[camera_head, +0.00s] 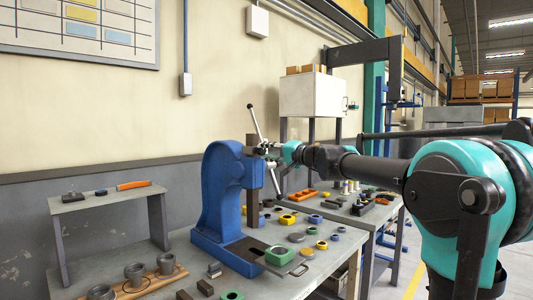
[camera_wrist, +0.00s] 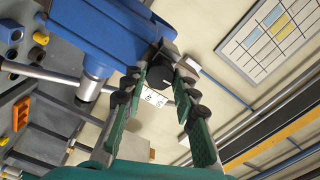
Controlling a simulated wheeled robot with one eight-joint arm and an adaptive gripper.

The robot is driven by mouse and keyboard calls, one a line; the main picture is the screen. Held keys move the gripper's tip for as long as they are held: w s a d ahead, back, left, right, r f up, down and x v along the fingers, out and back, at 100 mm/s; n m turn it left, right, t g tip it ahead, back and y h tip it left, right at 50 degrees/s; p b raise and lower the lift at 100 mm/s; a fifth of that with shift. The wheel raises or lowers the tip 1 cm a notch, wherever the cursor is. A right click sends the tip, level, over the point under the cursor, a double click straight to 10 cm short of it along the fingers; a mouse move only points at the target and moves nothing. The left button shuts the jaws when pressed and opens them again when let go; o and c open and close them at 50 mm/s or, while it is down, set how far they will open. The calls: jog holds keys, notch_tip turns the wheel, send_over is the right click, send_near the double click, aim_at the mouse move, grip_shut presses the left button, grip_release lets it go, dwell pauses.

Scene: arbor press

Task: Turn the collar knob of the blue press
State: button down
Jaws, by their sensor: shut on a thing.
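The blue press (camera_head: 216,195) stands on the workbench, with its dark vertical ram (camera_head: 252,190) at the front of its head. My gripper (camera_head: 272,152) reaches in from the right, level with the press head. In the wrist view, my gripper (camera_wrist: 162,72) has its green-padded fingers on both sides of a dark collar knob (camera_wrist: 160,64), beside the blue press (camera_wrist: 105,28). The fingertips are shut on the knob, which is partly covered by them. In the head view the knob is hidden by the gripper and press head.
The press's slanted steel lever (camera_head: 256,122) passes close to my gripper. Green and yellow blocks (camera_head: 279,255) and round parts lie on the bench. A small grey stand (camera_head: 100,197) is at left.

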dwell(0.4)
jog(key=c, duration=1.2)
grip_release()
jog(key=shift+s+d, duration=0.1)
jog(key=v, duration=1.1)
jog(key=shift+s+d, duration=0.3)
